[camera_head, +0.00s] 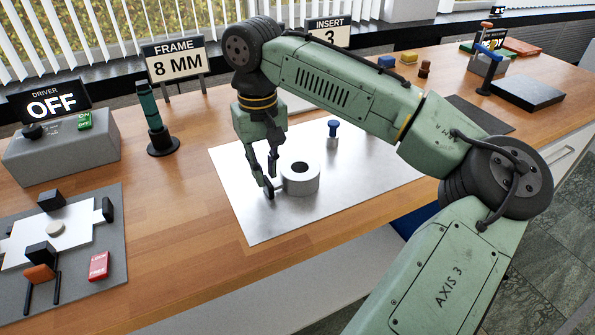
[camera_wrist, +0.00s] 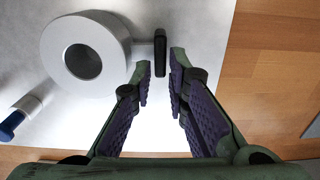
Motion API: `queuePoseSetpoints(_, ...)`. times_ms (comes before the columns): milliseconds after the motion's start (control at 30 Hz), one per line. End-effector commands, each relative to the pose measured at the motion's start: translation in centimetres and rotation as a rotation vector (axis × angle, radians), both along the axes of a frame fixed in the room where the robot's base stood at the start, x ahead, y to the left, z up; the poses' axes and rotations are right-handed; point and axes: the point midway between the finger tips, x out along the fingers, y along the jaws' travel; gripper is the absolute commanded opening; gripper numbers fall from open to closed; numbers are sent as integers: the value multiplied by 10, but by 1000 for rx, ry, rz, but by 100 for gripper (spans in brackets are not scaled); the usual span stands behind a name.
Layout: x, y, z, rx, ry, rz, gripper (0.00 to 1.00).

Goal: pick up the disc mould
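The disc mould (camera_head: 301,180) is a pale grey ring with a round hole, lying flat on the metal sheet. In the wrist view the mould (camera_wrist: 108,38) has a short stem ending in a black upright grip (camera_wrist: 161,48). My gripper (camera_head: 270,180) points down at the left side of the mould. In the wrist view my gripper (camera_wrist: 162,72) is open, with a gap between its fingers. The black grip shows between and just ahead of the fingertips; I cannot tell whether either finger touches it.
The metal sheet (camera_head: 375,172) is mostly bare. A small blue-topped piece (camera_head: 333,130) stands behind the mould. A green cylinder on a black stand (camera_head: 151,115), a grey driver box (camera_head: 62,150) and a fixture plate with a red block (camera_head: 99,266) are at left.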

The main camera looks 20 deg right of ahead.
Motion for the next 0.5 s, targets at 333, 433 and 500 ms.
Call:
queuePoseSetpoints(333, 0, 1, -14, 1, -2, -1, 15)
queuePoseSetpoints(433, 0, 1, -14, 1, -2, -1, 10)
queuePoseSetpoints(500, 0, 1, -14, 1, -2, -1, 6)
